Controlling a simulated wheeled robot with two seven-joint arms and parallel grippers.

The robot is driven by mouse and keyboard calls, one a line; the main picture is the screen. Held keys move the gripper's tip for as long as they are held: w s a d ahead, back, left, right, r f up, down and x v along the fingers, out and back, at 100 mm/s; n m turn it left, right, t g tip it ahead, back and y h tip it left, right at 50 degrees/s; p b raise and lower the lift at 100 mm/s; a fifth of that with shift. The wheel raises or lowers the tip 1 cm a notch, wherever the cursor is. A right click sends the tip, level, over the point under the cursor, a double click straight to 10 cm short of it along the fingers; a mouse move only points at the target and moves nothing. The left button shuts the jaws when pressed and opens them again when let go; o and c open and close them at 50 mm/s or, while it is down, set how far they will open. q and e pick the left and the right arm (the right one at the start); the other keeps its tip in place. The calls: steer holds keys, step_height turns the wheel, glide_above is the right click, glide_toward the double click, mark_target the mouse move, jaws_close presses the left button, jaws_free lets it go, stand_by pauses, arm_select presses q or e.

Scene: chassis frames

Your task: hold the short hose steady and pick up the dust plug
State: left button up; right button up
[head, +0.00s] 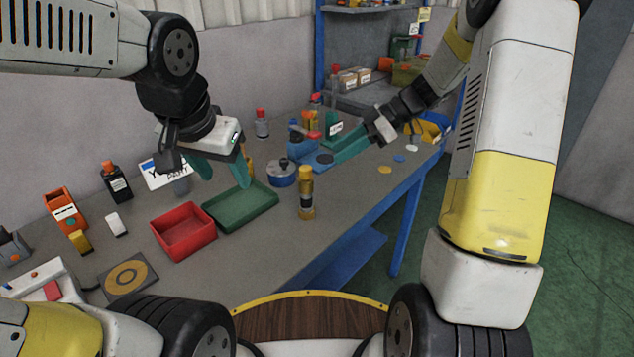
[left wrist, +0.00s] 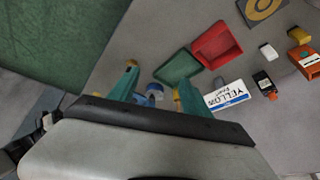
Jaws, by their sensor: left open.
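My left gripper (head: 220,174) hangs open and empty above the bench, over the far side of the green tray (head: 252,213). Its teal fingers also show spread apart in the left wrist view (left wrist: 157,90). My right gripper (head: 348,147) has teal fingers low over the far bench, beside a blue item (head: 303,148); I cannot tell whether it is open or holds anything. An upright yellow, black and brass-coloured cylinder (head: 306,190) stands near the bench's front edge. A round blue item (head: 283,174) sits behind it. I cannot identify the short hose or the dust plug for certain.
A red tray (head: 183,233) adjoins the green tray. A "YELLOW" label plate (head: 165,172), a dark bottle (head: 116,184) and an orange item (head: 62,212) are at the left. Small discs, including a yellow one (head: 385,169), lie at the right. Bare bench (head: 270,240) shows in front.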

arm_select(q)
steer(key=w+d+f+m+y, duration=0.3)
steer(key=w+d+f+m, duration=0.3)
steer(key=w+f+m, duration=0.15)
steer(key=m+t, duration=0.2)
steer(key=m, duration=0.6)
glide_toward(310, 200)
steer(key=f+m+t+y, duration=0.1)
steer(key=f+m, duration=0.1)
steer(key=w+f+m+t+y, duration=0.1)
steer(key=f+m, duration=0.1)
steer(key=m, duration=0.1)
steer(key=w+f+m+t+y, duration=0.1)
steer(key=f+m, duration=0.1)
steer(key=m, duration=0.1)
steer(key=shift+w+a+f+y, duration=0.15)
steer(key=shift+a+f+y, duration=0.05)
steer(key=shift+a+y, duration=0.1)
steer(key=m, duration=0.1)
steer(key=w+m+t, duration=0.1)
steer(key=m, duration=0.1)
steer(key=shift+w+a+f+t+y, duration=0.15)
steer(key=shift+f+t+y, duration=0.15)
steer(key=shift+x, duration=3.9)
steer(key=shift+r, duration=0.1)
jaws_close()
